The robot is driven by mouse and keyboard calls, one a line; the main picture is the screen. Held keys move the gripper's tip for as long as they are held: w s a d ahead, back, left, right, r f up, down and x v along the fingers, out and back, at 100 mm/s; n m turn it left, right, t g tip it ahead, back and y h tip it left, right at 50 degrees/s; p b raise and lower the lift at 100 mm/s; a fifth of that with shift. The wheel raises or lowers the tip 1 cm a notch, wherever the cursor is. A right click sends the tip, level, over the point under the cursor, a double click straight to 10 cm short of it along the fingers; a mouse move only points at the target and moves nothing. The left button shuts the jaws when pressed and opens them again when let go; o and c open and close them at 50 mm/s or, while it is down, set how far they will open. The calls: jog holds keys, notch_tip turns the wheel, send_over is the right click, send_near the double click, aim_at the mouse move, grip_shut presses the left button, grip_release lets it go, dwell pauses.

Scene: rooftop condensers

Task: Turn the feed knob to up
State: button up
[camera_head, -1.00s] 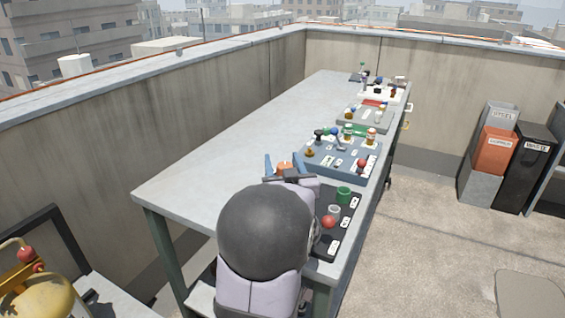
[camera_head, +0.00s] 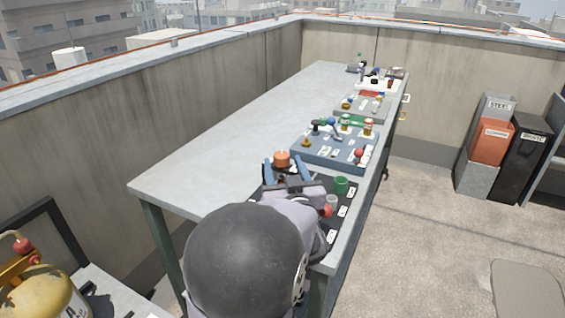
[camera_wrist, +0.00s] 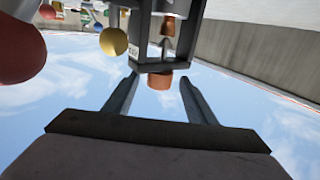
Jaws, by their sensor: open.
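My gripper (camera_head: 285,166) is open, with its two blue-grey fingers apart over the far left part of the dark panel (camera_head: 322,238) nearest me. An orange-copper round knob (camera_head: 282,158) shows between and just beyond the fingertips. In the wrist view a copper cylinder (camera_wrist: 160,81) shows between the finger ends of my gripper (camera_wrist: 160,88), with gaps on both sides. I cannot tell whether this is the feed knob, as no label is readable. The dark panel also bears a green cup-shaped part (camera_head: 341,185), a grey ring (camera_head: 332,201) and a red ball (camera_head: 326,211). My arm hides much of this panel.
A blue-grey panel (camera_head: 318,157) with several knobs and levers stands just beyond. More panels (camera_head: 372,107) line the bench's right edge. The bench top (camera_head: 222,153) is clear on the left. A yellow ball (camera_wrist: 113,41) and a large red ball (camera_wrist: 20,50) show in the wrist view.

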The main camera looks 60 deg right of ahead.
jog(key=shift+r, duration=0.15)
jog(key=w+d+r+n+t+y+p, duration=0.1)
jog(key=d+r+n+t+y+p, duration=0.45)
jog(key=r+p, duration=0.45)
jog(key=a+f+n+y, duration=0.1)
jog(key=f+y, duration=0.1)
jog(key=f, duration=0.1)
jog(key=s+a+f+n+t+y+b, duration=0.1)
jog(key=f+y, duration=0.1)
jog(key=f, duration=0.1)
jog(key=s+a+f+n+y+b, duration=0.1)
jog(key=f+y, duration=0.1)
jog(key=f, duration=0.2)
jog(key=shift+s+a+f+n+t, duration=0.1)
jog(key=shift+s+a+n+t, duration=0.05)
jog(key=shift+n+t, duration=0.15)
jog(key=shift+w+d+p, duration=0.2)
jog(key=shift+w+p, duration=0.1)
jog(key=shift+w, duration=0.9)
jog(key=shift+w+d+p, duration=0.15)
jog(key=shift+w+p, duration=0.1)
jog(key=shift+w, duration=1)
jog(key=shift+w+d+p, duration=0.2)
jog(key=shift+w+p, duration=0.1)
jog(key=shift+w, duration=0.9)
jog(key=shift+y, duration=0.25)
jog(key=c, duration=1)
